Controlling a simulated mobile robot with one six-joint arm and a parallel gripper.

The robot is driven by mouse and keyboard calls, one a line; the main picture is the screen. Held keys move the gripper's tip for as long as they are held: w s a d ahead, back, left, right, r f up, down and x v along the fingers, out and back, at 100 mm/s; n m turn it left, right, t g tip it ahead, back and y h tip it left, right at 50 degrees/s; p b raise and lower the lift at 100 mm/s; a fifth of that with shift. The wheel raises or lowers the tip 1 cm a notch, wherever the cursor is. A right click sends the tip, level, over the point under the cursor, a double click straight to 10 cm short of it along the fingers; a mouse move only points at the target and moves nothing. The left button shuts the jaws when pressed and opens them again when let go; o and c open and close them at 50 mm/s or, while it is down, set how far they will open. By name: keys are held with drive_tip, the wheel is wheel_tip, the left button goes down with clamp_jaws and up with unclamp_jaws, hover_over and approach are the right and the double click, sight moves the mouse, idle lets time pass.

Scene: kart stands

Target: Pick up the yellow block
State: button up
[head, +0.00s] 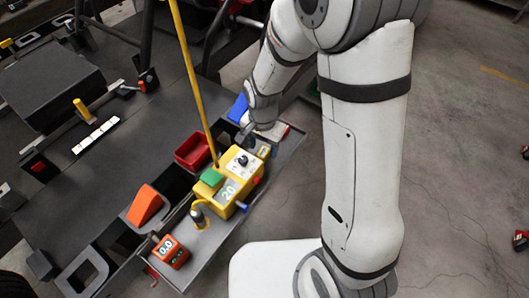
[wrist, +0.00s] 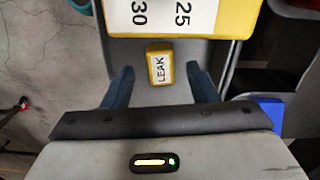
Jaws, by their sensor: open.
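A small yellow block (wrist: 152,69) with a white label reading LEAK lies on the grey tray in the wrist view. It sits just ahead of and between the fingers of my gripper (wrist: 161,73), which is open with empty space on both sides of the block. No contact with the fingers shows. In the head view my gripper (head: 247,133) is low at the far end of the tray, and the block is hard to make out there.
A larger yellow box (head: 232,181) with a number label stands on the tray (head: 207,243), close beyond the block. A red bin (head: 193,152), a blue bin (head: 238,108), an orange wedge (head: 145,205) and a red gauge box (head: 170,252) are nearby. A yellow pole rises beside the box.

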sight(263, 154)
drive_tip(key=shift+f, duration=1.3)
drive_tip(key=shift+c, duration=0.3)
drive_tip(key=c, duration=1)
